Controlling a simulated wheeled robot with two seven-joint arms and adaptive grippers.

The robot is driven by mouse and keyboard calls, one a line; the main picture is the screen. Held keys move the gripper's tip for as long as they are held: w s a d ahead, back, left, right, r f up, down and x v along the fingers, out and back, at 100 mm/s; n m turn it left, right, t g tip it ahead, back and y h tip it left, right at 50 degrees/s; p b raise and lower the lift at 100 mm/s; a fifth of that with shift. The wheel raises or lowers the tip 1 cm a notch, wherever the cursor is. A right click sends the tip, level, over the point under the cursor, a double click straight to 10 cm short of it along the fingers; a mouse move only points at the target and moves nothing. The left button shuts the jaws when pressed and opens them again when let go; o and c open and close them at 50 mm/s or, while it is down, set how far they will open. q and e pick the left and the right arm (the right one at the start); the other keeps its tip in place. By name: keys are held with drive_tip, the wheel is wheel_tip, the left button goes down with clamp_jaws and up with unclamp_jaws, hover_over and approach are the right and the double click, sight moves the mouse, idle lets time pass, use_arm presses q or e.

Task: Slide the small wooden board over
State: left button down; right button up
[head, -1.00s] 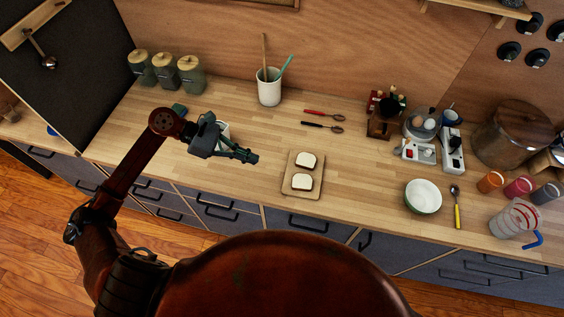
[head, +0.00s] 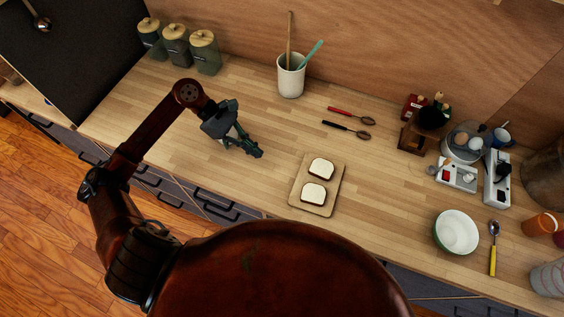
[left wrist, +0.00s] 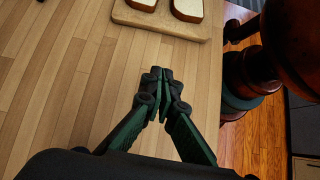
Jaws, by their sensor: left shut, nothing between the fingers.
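The small wooden board (head: 297,185) lies flat on the counter near its front edge, with two slices of white bread (head: 321,168) (head: 313,195) on it. My left gripper (head: 259,153) is left of the board, its closed fingers pointing toward it with a gap between. In the left wrist view the fingertips (left wrist: 162,75) are together with nothing between them. The board's near edge (left wrist: 152,22) shows at the top of that view, beyond the fingertips and apart from them. My right gripper is in neither view.
A white utensil cup (head: 291,77) stands behind the board, with red and black-handled utensils (head: 347,129) to its right. A green-and-white bowl (head: 456,232) and a yellow-handled spoon (head: 493,250) are to the right. Three jars (head: 176,45) stand at the back left. Counter around the board is clear.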

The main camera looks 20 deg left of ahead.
use_arm(q)
drive_tip(key=shift+d+f, duration=0.25)
drive_tip(key=shift+d, duration=0.1)
approach(288, 177)
drive_tip(key=p+x, duration=0.1)
drive_tip(key=x, duration=0.3)
drive_tip(key=shift+a+f, duration=0.1)
drive_tip(key=shift+f, duration=0.15)
drive_tip(key=d, duration=0.3)
drive_tip(key=shift+s+d+f+p, duration=0.1)
drive_tip(key=shift+d+f+p, duration=0.1)
drive_tip(key=shift+p, duration=0.15)
drive_tip(key=shift+d, duration=0.35)
drive_tip(key=shift+f, duration=0.1)
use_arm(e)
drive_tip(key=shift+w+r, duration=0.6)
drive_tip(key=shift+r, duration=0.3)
use_arm(q)
drive_tip(key=shift+d, duration=0.1)
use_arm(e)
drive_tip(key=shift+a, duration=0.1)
